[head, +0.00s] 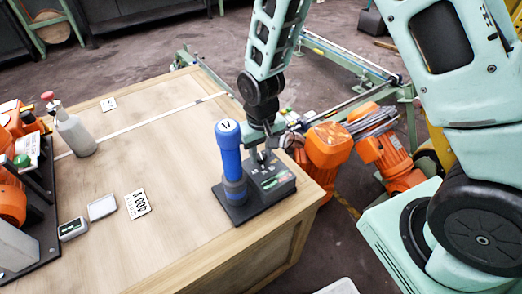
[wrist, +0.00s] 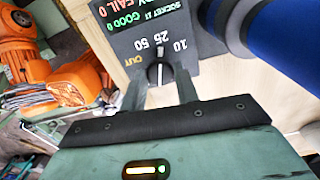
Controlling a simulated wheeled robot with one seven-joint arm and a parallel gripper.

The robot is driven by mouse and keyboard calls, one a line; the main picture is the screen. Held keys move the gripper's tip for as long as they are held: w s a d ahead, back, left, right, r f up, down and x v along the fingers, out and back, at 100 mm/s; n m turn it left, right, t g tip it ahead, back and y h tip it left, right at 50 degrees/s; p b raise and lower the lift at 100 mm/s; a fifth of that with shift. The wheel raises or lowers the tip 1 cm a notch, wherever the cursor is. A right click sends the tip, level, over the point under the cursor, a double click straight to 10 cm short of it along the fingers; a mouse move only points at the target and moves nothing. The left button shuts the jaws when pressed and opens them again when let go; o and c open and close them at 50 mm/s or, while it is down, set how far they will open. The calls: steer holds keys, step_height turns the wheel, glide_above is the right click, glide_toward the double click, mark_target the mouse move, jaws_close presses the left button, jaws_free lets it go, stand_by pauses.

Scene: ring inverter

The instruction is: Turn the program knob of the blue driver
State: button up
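The blue driver (head: 230,150) stands upright on a black unit at the table's right corner, with a round "17" label on top. In the wrist view its blue body (wrist: 285,35) fills the upper right. The unit's control box (head: 270,182) has a small display. The round black program knob (wrist: 159,73) has a white pointer line, near upright in the wrist view, below printed numbers 50, 25 and 10. My gripper (wrist: 160,82) reaches down over the box, its fingers either side of the knob. They look apart from it; contact is hard to see. In the head view my gripper (head: 258,155) partly hides the knob.
The middle of the table is mostly clear.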

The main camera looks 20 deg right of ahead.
steer(key=shift+n, duration=0.4)
steer(key=n+p, duration=0.1)
steer(key=n, duration=0.1)
steer(key=shift+r+n, duration=0.1)
steer(key=shift+n, duration=0.3)
steer(key=n+p, duration=0.1)
steer(key=n, duration=0.3)
steer(key=shift+n, duration=0.3)
steer(key=n+p, duration=0.1)
steer(key=n, duration=0.3)
steer(key=shift+p, duration=0.3)
steer(key=shift+n+p, duration=0.5)
steer(key=shift+n, duration=1.3)
steer(key=o, duration=1)
steer(key=shift+c, duration=0.2)
